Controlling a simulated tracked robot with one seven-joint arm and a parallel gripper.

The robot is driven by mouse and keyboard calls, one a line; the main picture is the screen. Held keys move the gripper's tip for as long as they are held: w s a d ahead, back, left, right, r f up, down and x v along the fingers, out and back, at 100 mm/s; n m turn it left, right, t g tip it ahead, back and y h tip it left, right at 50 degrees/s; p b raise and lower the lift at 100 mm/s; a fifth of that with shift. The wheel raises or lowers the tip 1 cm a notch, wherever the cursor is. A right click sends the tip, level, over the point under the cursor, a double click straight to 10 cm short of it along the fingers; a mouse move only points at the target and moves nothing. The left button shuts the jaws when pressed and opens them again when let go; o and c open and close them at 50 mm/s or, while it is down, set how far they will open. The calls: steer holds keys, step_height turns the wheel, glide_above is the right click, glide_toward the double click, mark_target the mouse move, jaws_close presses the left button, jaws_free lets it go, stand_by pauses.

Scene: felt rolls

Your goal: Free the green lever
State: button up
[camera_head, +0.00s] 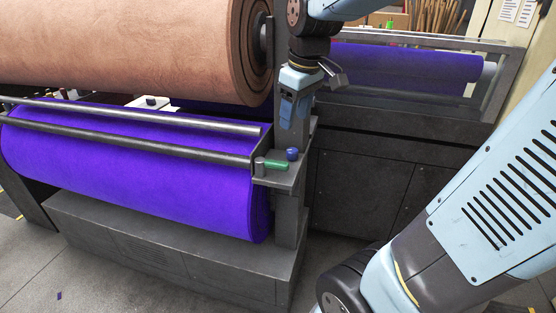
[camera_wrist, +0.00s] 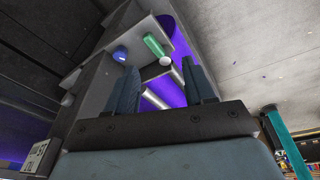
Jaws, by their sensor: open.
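The green lever (camera_head: 276,166) lies on a small grey bracket (camera_head: 287,182) at the right end of the front purple roll. A blue knob (camera_head: 292,153) is just to its right, and a short grey peg (camera_head: 260,166) is at its left end. My gripper (camera_head: 286,124) hangs above the lever, apart from it. In the wrist view my gripper (camera_wrist: 160,65) is open and empty. There the green lever (camera_wrist: 154,46) shows beyond and between the fingertips, and the blue knob (camera_wrist: 120,54) is near the left finger. I cannot tell what holds the lever.
A front purple felt roll (camera_head: 130,165) lies behind two metal bars (camera_head: 130,130). A large brown roll (camera_head: 140,45) is above it. A dark post (camera_head: 290,215) stands under the bracket. Another purple roll (camera_head: 400,66) is at the back right. Grey floor is open at the lower left.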

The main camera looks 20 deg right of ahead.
mark_target(279, 162)
steer(key=w+f+n+g, duration=0.2)
steer(key=w+f+n, duration=0.25)
steer(key=w, duration=0.35)
steer(key=shift+h, duration=0.3)
steer(key=f, duration=1.3)
steer(key=shift+w+a+f, duration=0.25)
steer(key=shift+a, duration=0.1)
jaws_close()
